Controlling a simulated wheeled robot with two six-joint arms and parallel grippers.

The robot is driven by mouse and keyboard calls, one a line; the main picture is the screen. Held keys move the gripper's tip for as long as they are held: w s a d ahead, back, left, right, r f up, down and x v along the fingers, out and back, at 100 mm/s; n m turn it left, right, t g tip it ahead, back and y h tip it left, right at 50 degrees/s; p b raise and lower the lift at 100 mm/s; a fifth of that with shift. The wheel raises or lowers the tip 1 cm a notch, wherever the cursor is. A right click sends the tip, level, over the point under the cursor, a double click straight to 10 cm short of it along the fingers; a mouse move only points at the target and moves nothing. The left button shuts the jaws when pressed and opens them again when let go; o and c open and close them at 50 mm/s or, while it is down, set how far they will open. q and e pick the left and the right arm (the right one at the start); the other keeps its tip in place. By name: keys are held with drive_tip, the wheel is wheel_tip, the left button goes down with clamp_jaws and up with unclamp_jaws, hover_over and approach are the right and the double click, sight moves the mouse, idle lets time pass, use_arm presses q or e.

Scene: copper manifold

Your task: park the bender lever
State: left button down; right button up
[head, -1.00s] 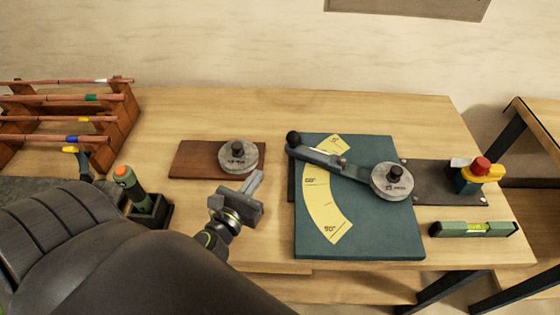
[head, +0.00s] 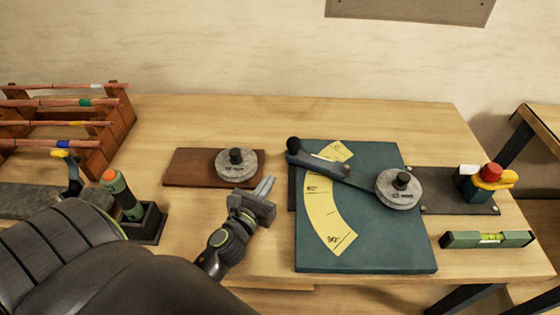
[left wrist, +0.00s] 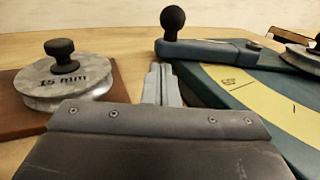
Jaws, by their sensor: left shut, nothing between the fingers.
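The bender (head: 390,250) is a teal plate with a yellow angle scale (head: 322,205) on the table. Its grey-blue lever (head: 325,165) reaches left from the round metal die (head: 398,190) to a black ball knob (head: 293,144) near the plate's upper left corner. The lever (left wrist: 215,50) and knob (left wrist: 173,20) also show in the left wrist view, ahead and to the right. My left gripper (head: 266,186) is shut and empty, left of the plate and below the knob, apart from both. Its fingers (left wrist: 160,85) show closed in the left wrist view. My right gripper is not in view.
A die marked 15 mm (head: 236,164) sits on a brown board (head: 190,167) just left of my gripper. A green-handled tool (head: 122,195) stands in a black holder. A pipe rack (head: 118,130) is at left. A red-yellow button box (head: 485,182) and level (head: 487,240) are at right.

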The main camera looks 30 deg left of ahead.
sight(284, 155)
use_arm(q)
drive_tip(key=w, duration=0.5)
drive_tip(key=w+a, duration=0.1)
drive_tip(key=w, duration=0.1)
drive_tip(key=shift+w+a, duration=0.1)
drive_tip(key=shift+w, duration=0.3)
drive_tip(key=shift+w+a+f, duration=0.1)
drive_tip(key=shift+w+a, duration=0.15)
drive_tip(key=shift+w, duration=0.7)
drive_tip(key=shift+w+a, duration=0.25)
drive_tip(key=shift+w, duration=0.7)
drive_tip(key=shift+s, duration=0.1)
